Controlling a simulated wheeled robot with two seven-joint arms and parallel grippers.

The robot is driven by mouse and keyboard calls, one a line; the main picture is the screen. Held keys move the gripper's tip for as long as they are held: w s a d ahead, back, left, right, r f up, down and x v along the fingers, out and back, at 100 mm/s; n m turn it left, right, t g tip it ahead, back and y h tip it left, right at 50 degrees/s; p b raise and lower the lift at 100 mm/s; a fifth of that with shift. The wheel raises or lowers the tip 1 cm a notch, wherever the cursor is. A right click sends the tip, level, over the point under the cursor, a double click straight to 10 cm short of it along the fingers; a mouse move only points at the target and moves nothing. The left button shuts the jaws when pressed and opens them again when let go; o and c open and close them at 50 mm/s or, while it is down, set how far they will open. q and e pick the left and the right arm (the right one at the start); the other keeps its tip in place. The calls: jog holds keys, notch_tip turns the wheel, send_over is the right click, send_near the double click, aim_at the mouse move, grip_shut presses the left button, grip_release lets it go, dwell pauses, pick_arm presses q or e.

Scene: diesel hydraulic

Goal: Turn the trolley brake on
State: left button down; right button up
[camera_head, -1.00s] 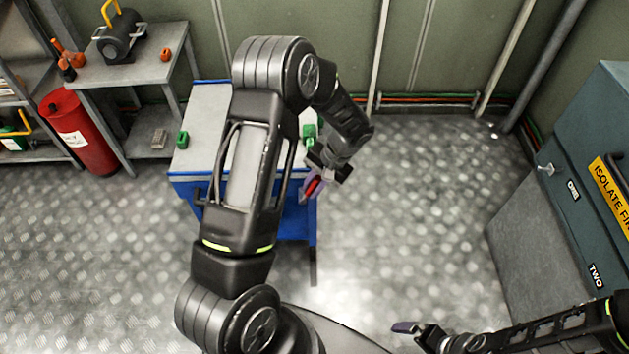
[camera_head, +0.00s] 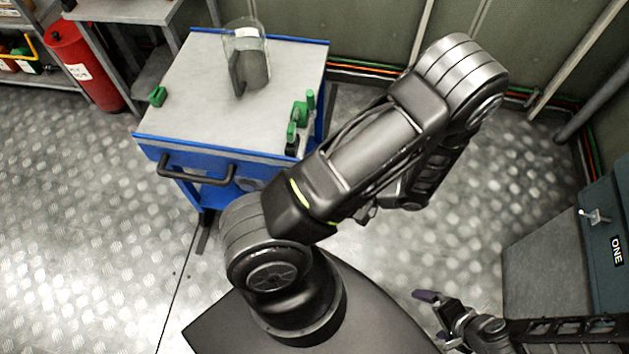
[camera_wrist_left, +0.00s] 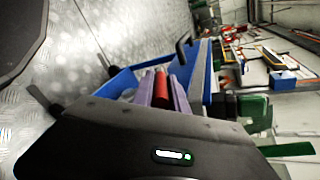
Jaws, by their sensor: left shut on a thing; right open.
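The trolley (camera_head: 190,90) is a blue cart with a grey top and a black bar handle (camera_head: 196,170) on its near side. In the left wrist view, my left gripper (camera_wrist_left: 161,92) has purple fingers shut on a red rod-like part (camera_wrist_left: 162,78), beside a blue trolley edge (camera_wrist_left: 121,80). I cannot tell whether this red part is the trolley brake. In the head view my left arm hides the fingers and the trolley's right near corner. My right gripper (camera_head: 433,314) is open and empty over the floor at the lower right.
A glass jar (camera_head: 246,50) and green clamp-like items (camera_head: 300,120) stand on the trolley top. A red cylinder (camera_head: 85,65) and shelving are at the far left. A teal cabinet (camera_head: 605,215) is at the right. Floor left of the trolley is clear.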

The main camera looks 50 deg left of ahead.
pick_arm(q)
jog(key=shift+d+f, duration=0.1)
jog(key=shift+f, duration=0.05)
jog(key=shift+s, duration=0.1)
jog(key=c, duration=1.3)
grip_release()
jog(key=v, duration=0.7)
jog(key=shift+w+d, duration=0.25)
jog(key=shift+d, duration=0.1)
jog(key=shift+s, duration=0.1)
